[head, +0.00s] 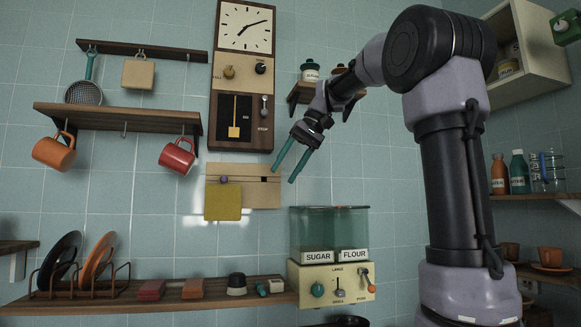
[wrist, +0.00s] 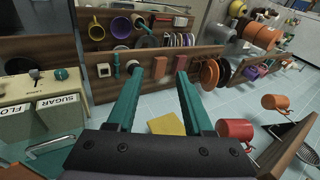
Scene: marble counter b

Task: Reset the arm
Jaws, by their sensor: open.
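My gripper (head: 284,171) is open and empty, with two teal fingers pointing down and to the left in the head view. It hangs in the air in front of the tiled wall, above the sugar and flour dispenser (head: 329,238). My arm rises on the right side and bends over toward the gripper. In the wrist view the two fingers of my gripper (wrist: 160,82) stand apart with nothing between them.
A yellow sheet (head: 223,202) on a wooden board is just left of the gripper. A tall clock (head: 244,25) hangs above. An orange mug (head: 54,151) and a red mug (head: 177,156) hang under a shelf (head: 115,118). A lower shelf (head: 200,303) holds plates and small items.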

